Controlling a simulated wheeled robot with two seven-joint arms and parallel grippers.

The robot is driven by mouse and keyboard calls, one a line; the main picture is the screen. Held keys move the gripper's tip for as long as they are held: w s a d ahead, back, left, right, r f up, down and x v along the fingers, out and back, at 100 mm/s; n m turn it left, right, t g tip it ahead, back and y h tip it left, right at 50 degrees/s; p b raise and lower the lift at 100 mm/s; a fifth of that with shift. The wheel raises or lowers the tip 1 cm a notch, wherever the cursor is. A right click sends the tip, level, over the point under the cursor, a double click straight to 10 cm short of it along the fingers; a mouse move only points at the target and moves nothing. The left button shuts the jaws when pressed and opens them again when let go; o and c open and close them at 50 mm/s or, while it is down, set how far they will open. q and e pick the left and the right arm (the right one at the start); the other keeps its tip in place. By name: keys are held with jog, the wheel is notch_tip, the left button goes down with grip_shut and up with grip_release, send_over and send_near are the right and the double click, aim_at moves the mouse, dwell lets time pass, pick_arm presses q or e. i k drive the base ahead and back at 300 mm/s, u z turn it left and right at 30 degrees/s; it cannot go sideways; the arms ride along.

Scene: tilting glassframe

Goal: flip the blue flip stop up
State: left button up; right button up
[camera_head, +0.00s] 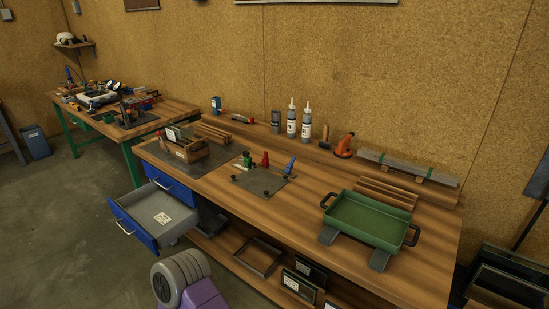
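The small blue flip stop (289,165) stands at the right back of a dark plate (264,185) on the workbench. Its blue part points up and leans slightly; at this size I cannot tell its exact hinge position. A red stop (265,159) stands to its left, and a green one (247,160) is farther left, both at the plate's back edge.
A wooden box (184,150) stands left of the plate on the workbench (310,236). A green tray (367,220) stands right. Bottles (292,122) line the back. A blue-fronted drawer (135,231) hangs open at the left front. Bare benchtop lies between plate and tray.

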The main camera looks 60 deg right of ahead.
aim_at(289, 166)
jog(key=i, duration=0.85)
jog(key=z, duration=2.2)
